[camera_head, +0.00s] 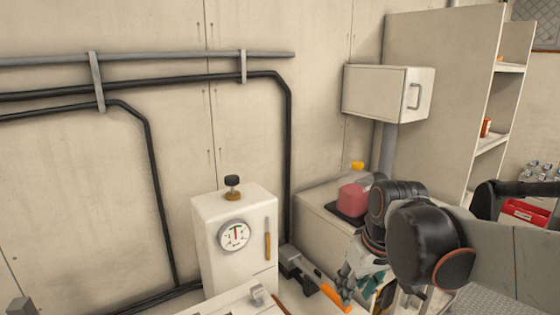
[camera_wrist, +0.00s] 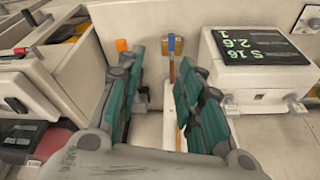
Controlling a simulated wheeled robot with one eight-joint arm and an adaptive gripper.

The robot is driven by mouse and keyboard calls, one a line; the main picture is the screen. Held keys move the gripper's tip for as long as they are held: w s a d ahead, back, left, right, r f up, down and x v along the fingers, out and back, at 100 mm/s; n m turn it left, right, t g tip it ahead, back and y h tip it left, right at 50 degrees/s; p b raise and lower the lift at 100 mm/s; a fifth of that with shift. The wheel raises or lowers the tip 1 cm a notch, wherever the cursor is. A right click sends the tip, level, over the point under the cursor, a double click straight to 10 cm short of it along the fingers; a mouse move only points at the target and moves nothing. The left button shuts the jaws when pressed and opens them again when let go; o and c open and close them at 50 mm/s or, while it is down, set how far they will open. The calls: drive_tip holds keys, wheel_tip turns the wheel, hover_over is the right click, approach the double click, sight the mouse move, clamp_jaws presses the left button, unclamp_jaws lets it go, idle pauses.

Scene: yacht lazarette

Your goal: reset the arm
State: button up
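My arm reaches in from the right edge of the head view. My gripper (camera_head: 358,282) points down and to the left there, low in the picture and partly hidden by my own arm. In the wrist view my gripper (camera_wrist: 163,62) has its two green-padded fingers apart. Nothing is held between them. A tool with a blue and brown upper part (camera_wrist: 171,46) stands beyond the gap, apart from the fingers.
A white gauge box (camera_head: 235,235) stands left of my gripper. An orange-handled tool (camera_head: 334,296) lies close by it. A wall cabinet (camera_head: 375,92) and a shelf unit (camera_head: 440,95) stand behind. The wrist view shows a device with a green-digit display (camera_wrist: 250,48) at right.

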drive_tip(key=s+d+m+t+h, duration=0.1)
drive_tip(key=s+d+m+t, duration=0.2)
drive_tip(key=s, duration=0.8)
drive_tip(key=shift+s+d+r+t, duration=0.2)
drive_tip(key=shift+s+d+t, duration=0.15)
drive_tip(key=shift+d+t, duration=0.35)
